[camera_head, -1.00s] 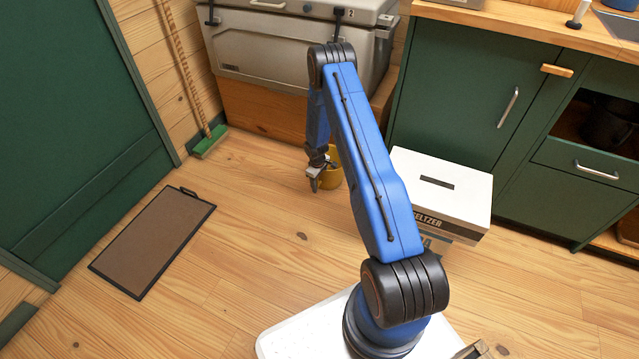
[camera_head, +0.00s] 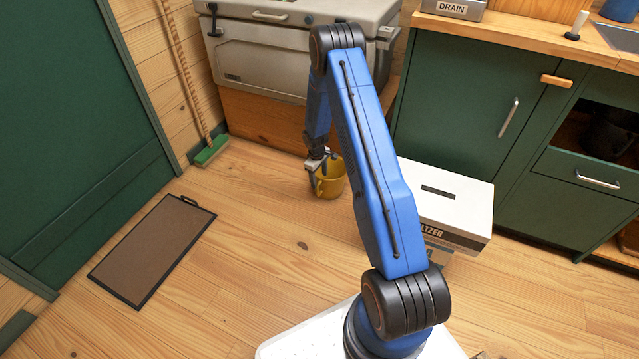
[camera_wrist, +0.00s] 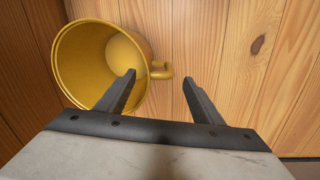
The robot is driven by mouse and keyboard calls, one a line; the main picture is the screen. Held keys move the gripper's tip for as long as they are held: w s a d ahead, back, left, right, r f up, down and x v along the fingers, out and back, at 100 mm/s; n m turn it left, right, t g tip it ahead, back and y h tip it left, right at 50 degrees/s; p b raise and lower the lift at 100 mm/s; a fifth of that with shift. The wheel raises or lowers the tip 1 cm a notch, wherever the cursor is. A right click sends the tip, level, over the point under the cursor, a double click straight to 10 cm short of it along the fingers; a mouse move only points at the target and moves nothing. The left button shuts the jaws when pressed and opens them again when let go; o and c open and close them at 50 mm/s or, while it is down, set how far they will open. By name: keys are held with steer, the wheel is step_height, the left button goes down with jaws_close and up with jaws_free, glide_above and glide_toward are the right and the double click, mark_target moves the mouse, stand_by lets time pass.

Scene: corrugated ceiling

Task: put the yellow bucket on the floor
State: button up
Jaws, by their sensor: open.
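The yellow bucket (camera_head: 333,182) looks like a big mug with a side handle and appears to stand upright on the wooden floor (camera_head: 250,235), below the front of the grey cooler. My gripper (camera_head: 316,168) is at its near left side, partly covering it. In the wrist view the bucket (camera_wrist: 75,62) shows its open mouth at the upper left, and it looks empty. My gripper (camera_wrist: 159,78) is open there. Its left finger overlaps the bucket's wall, and the handle lies just beyond and between the fingertips. I cannot tell whether a finger touches it.
A grey cooler (camera_head: 262,52) sits on a wooden base behind the bucket. A white seltzer box (camera_head: 455,200) stands to the right before green cabinets (camera_head: 470,100). A brown mat (camera_head: 150,250) and a green broom (camera_head: 210,150) are at left. The floor between mat and bucket is clear.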

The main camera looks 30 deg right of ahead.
steer(key=s+a+r+m+t, duration=0.1)
steer(key=s+a+r, duration=0.25)
steer(key=r, duration=1.05)
steer(key=s+a+r+m, duration=0.1)
steer(key=s+a+r, duration=0.3)
steer(key=r, duration=1)
steer(key=s+a+r+m+t, duration=0.15)
steer(key=s+r, duration=0.45)
steer(key=r, duration=0.8)
steer(key=s+a+r, duration=0.3)
steer(key=s+r, duration=0.1)
steer(key=s, duration=0.8)
steer(key=s+a+r+m+t, duration=0.1)
steer(key=s+r, duration=0.4)
steer(key=s, duration=0.6)
steer(key=s+a+r+m+y, duration=0.1)
steer(key=s+a+r, duration=0.3)
steer(key=s, duration=0.8)
steer(key=shift+s+a+r+t, duration=0.2)
steer(key=shift+s+a+t, duration=0.1)
steer(key=shift+a+t, duration=0.05)
